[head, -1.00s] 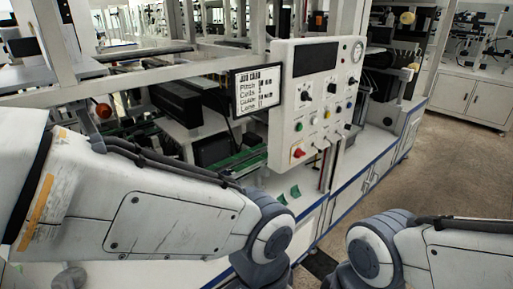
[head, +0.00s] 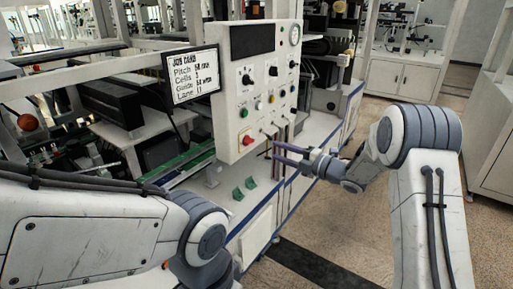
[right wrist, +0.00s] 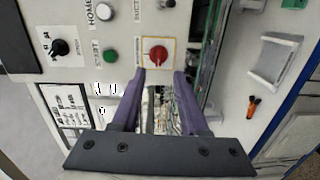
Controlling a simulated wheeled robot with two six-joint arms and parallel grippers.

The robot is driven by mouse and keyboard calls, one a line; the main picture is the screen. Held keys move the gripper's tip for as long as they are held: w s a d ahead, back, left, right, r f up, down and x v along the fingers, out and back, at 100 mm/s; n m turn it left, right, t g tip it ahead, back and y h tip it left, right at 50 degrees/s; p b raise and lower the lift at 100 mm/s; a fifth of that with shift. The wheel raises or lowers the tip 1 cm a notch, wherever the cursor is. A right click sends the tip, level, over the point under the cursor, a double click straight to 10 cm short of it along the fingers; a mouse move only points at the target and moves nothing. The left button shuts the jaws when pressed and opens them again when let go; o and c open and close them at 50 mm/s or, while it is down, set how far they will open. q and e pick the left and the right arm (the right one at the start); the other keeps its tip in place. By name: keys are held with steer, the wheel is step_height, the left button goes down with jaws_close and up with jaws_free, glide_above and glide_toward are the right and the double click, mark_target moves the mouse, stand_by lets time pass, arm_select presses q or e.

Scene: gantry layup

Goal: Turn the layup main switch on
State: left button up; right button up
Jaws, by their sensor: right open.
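A white control panel (head: 250,95) stands upright in the middle of the head view. Its red rotary knob (head: 247,140) is near the lower left corner. In the right wrist view the red knob (right wrist: 157,54) sits on a yellow-edged plate, just beyond the fingertips. The small label beside it is too small to read. My right gripper (head: 276,151), with purple fingers, is open and empty, right of the knob in the head view. In the right wrist view its fingertips (right wrist: 160,76) are spread, with no visible contact with the knob. My left gripper is out of view.
Green pieces (head: 245,187) lie on the bench below. Open floor (head: 330,230) lies to the right.

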mark_target(252, 142)
steer(key=shift+n+y, duration=0.5)
steer(key=p+x, duration=0.1)
steer(key=x, duration=0.5)
steer(key=p+x, duration=0.1)
steer(key=x, duration=0.2)
steer(key=shift+a+f+p, duration=0.25)
steer(key=shift+a+p, duration=0.05)
steer(key=shift+p, duration=0.05)
steer(key=shift+c, duration=0.3)
jaws_close()
